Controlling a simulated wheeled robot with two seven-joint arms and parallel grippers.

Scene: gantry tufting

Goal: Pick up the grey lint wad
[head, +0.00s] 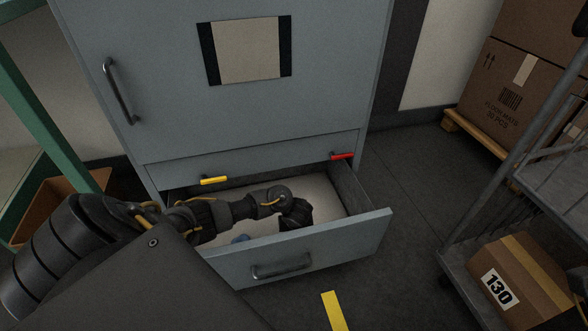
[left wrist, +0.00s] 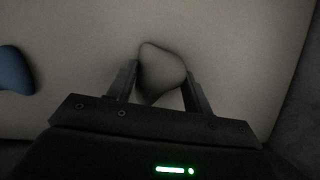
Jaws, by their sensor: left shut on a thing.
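In the left wrist view, the grey lint wad (left wrist: 163,75) sits between the two fingers of my left gripper (left wrist: 162,85), which is shut on it. The wad is rounded, with a narrower far end, and shows over the pale drawer bottom (left wrist: 230,40). I cannot tell whether it still touches that bottom. In the head view, my left gripper (head: 297,214) reaches down into the open drawer (head: 300,253), and the wad is hidden behind it. My right gripper is in neither view.
A blue lump (left wrist: 14,72) lies in the drawer, left of the gripper; part of it shows in the head view (head: 240,239). A cart with a box (head: 520,275) stands at right.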

